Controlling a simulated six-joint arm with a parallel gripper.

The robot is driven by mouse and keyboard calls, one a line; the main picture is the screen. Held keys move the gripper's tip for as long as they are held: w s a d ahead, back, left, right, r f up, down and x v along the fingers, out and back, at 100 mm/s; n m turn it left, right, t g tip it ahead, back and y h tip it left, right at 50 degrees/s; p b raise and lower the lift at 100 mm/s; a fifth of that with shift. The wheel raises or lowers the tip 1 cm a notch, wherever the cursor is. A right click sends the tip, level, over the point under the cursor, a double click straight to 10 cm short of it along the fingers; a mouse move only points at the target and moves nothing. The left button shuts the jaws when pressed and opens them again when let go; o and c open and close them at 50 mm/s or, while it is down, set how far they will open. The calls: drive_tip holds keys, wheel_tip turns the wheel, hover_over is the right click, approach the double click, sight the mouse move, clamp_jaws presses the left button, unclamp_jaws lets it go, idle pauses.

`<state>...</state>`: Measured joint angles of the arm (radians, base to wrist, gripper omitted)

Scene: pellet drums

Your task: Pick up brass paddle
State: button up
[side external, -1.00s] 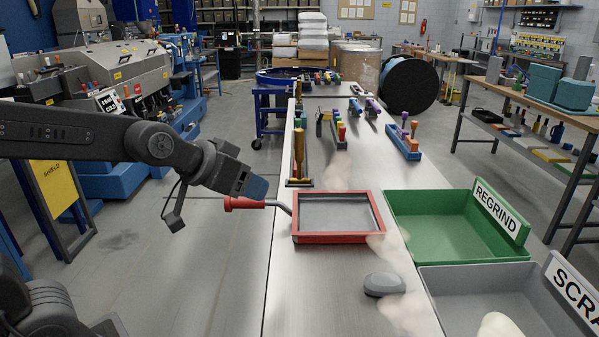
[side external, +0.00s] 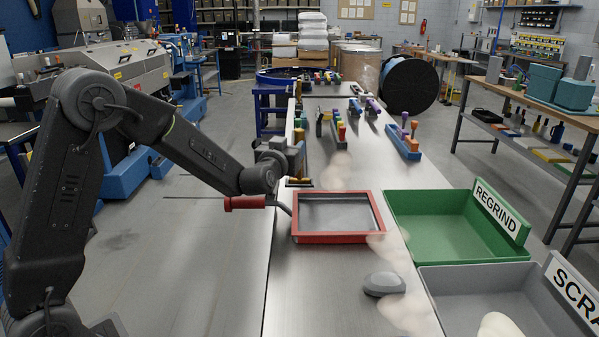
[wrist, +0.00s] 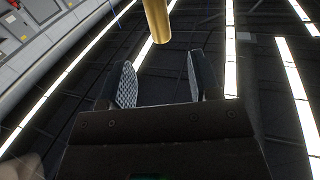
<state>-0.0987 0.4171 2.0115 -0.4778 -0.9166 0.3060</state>
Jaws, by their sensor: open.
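The brass paddle shows in the wrist view as a gold rod (wrist: 156,22), coming in from the top edge just beyond and between my two finger pads. In the side view most of its upright handle is hidden behind my gripper; its low brass-edged base (side external: 299,183) shows on the bench, behind the red-framed tray. My gripper (side external: 290,155) is at the paddle's handle. In the wrist view my gripper (wrist: 160,80) is open, its two textured pads apart with nothing clamped. Contact between pads and rod cannot be told.
A green REGRIND bin (side external: 455,256) and a grey SCRAP bin (side external: 440,277) stand to the right. Blocks with coloured pegs (side external: 403,145) stand further back.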

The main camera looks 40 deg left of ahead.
sight(298, 137)
drive_tip(key=x, duration=0.6)
drive_tip(key=shift+x, duration=2.55)
drive_tip(key=shift+f, duration=0.15)
